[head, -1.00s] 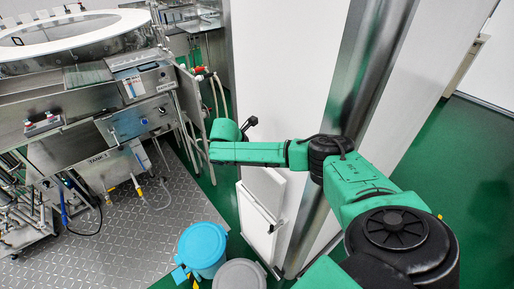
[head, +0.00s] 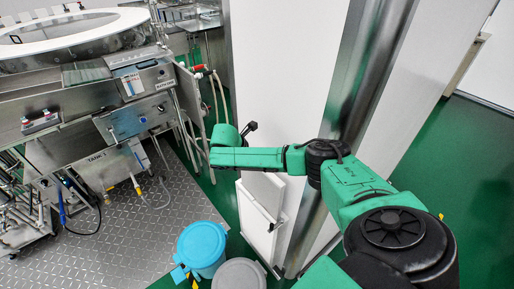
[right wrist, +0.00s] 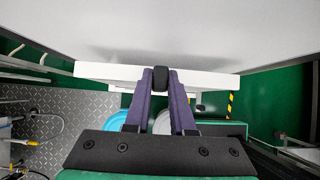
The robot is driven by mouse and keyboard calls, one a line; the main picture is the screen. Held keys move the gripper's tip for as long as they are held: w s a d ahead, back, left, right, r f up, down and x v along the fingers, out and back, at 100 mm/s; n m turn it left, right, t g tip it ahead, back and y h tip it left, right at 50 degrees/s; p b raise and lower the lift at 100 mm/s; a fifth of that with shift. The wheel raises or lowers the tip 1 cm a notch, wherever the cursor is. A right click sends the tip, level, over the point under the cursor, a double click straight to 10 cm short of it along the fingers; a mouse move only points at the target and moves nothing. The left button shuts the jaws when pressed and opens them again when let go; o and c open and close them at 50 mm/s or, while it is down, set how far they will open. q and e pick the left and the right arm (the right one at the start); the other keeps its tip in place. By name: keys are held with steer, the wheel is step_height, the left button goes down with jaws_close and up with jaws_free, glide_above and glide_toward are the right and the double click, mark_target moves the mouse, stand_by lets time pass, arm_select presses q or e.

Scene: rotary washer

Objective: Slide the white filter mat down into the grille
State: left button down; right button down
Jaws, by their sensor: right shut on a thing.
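In the right wrist view my right gripper (right wrist: 161,78) has its purple fingers together at the edge of a white slab, which I take for the white filter mat (right wrist: 105,73). The slab's edge runs across the picture, with a white wall surface beyond it. In the head view the mat (head: 263,185) shows just below my forearm, against a white upright panel. A white framed piece with a dark edge (head: 257,233) stands directly below it; I cannot tell for sure that it is the grille. My left gripper is not in view.
A steel washer (head: 140,75) with a large white ring stands at the left on patterned metal floor. A blue bin (head: 202,248) and a grey bin (head: 240,274) stand near the framed piece. A steel post (head: 355,90) rises at the right. Green floor is free beyond it.

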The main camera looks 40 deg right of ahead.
steer(key=b, duration=0.2)
glide_above(258, 189)
steer(key=shift+a+f, duration=0.15)
steer(key=shift+f, duration=0.9)
steer(key=shift+a+f, duration=0.1)
steer(key=shift+f, duration=0.95)
steer(key=shift+f+b, duration=2.85)
steer(key=shift+f, duration=1.2)
steer(key=shift+f+b, duration=2.2)
steer(key=shift+f, duration=0.75)
